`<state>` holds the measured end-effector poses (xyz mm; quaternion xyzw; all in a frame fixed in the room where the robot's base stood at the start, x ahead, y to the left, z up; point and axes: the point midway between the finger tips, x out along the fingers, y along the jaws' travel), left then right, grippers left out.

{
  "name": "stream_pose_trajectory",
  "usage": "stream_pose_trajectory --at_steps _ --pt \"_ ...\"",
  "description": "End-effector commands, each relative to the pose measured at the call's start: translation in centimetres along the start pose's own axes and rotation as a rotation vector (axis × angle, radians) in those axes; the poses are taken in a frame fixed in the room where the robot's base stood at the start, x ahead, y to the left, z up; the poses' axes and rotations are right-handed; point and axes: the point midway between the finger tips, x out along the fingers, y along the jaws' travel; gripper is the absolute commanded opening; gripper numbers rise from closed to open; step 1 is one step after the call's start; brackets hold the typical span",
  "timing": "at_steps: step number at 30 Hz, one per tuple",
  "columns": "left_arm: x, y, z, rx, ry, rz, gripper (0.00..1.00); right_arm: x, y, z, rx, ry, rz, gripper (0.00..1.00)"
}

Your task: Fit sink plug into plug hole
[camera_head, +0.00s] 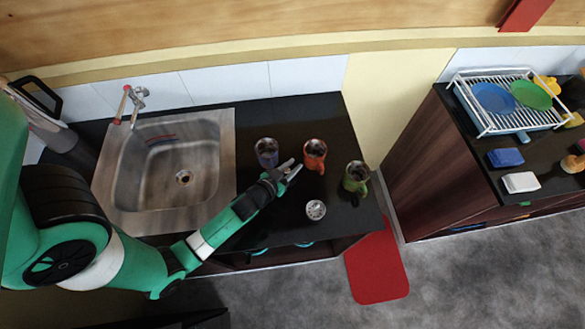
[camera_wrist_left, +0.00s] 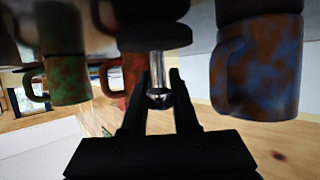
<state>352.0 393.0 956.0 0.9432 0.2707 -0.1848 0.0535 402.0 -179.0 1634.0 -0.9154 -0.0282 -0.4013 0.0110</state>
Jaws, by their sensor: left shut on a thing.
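In the left wrist view, the sink plug (camera_wrist_left: 155,38) shows as a dark round body with a shiny metal stem. The stem sits between the two fingers of my left gripper (camera_wrist_left: 159,92), which is shut on it. In the head view, my left gripper (camera_head: 292,171) is over the dark counter, among the mugs. The plug cannot be made out clearly there. The sink (camera_head: 178,180) is a steel basin to the left of the gripper. Its plug hole (camera_head: 183,177) is a dark round opening in the basin floor, uncovered. My right gripper is not in view.
A blue mug (camera_head: 267,152), an orange mug (camera_head: 314,155) and a green mug (camera_head: 355,177) stand close around the gripper. A round silvery item (camera_head: 316,210) is on the counter in front. A faucet (camera_head: 137,97) stands behind the sink. A dish rack (camera_head: 497,98) is far right.

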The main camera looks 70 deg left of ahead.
Motion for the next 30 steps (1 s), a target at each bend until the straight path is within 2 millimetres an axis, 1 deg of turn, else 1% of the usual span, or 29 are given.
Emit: stream_pose_trajectory --at_steps 1,8,11,12,16,17,24,27,29,30 --pt "0.3 0.0 0.6 0.002 0.001 0.001 0.0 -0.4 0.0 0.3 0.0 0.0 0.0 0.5" --pt "0.2 0.1 0.5 0.0 0.002 0.001 0.0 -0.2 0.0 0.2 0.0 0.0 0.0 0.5" --pt "0.3 0.1 0.8 0.0 0.002 0.001 0.0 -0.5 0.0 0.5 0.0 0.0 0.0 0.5" --pt "0.3 0.1 0.8 0.001 0.002 0.001 0.31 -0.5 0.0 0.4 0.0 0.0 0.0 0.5" --pt "0.3 0.0 0.7 0.001 0.001 0.001 0.55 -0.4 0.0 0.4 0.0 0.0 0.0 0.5" --pt "0.3 0.0 0.7 0.001 0.001 0.001 0.58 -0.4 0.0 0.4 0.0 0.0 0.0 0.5" --pt "0.3 0.0 0.7 0.001 0.001 0.001 0.58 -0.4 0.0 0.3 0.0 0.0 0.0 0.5" --pt "0.1 0.0 0.2 0.001 0.001 0.001 0.58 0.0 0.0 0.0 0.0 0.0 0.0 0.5" --pt "-0.6 0.1 0.6 0.001 -0.001 0.001 0.58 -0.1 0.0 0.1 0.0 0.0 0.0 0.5" --pt "-1.2 0.1 0.6 0.002 -0.001 0.002 0.58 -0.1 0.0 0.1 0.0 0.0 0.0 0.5"
